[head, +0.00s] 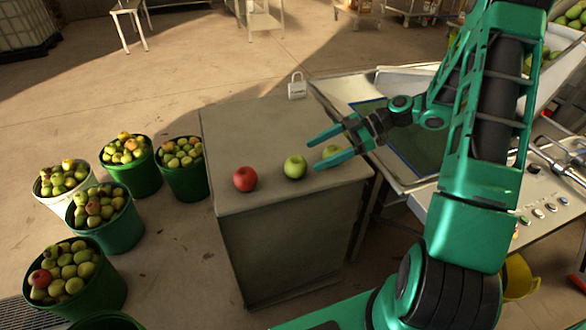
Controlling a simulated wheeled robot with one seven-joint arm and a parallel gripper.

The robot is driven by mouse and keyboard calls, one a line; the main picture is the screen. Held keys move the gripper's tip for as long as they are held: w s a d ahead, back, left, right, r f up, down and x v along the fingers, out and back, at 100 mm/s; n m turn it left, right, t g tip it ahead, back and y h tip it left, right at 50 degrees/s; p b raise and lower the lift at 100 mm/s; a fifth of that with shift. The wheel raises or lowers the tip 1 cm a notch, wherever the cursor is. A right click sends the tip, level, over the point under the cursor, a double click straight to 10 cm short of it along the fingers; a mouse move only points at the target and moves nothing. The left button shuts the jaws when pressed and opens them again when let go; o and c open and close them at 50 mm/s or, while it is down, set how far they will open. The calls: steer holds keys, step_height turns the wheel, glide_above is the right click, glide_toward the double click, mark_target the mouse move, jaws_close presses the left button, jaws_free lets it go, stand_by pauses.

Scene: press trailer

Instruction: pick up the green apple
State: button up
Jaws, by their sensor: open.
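A green apple (295,167) sits on the grey block-like table, right of the red apple. I see nothing held.
A red apple (245,179) stands left on the grey table (240,130). A padlock (297,87) stands at its back edge. Buckets of apples (121,180) crowd the floor to the left. A metal machine with a control panel (546,207) is on the right. The table's back left is clear.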

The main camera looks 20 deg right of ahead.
mark_target(303, 160)
steer(key=shift+s+x, duration=0.15)
steer(key=shift+x, duration=1.5)
steer(key=shift+s+x, duration=0.1)
steer(key=shift+x, duration=1.55)
steer(key=shift+c, duration=0.4)
steer(key=c, duration=1.1)
steer(key=shift+c, duration=0.2)
steer(key=shift+r, duration=0.4)
step_height(303, 160, up, 4)
steer(key=shift+s+f, duration=0.1)
steer(key=shift+f, duration=0.1)
steer(key=s+a+r, duration=0.5)
steer(key=s+r, duration=0.1)
steer(key=s, duration=0.4)
steer(key=shift+s+r, duration=0.15)
steer(key=shift+r, duration=0.1)
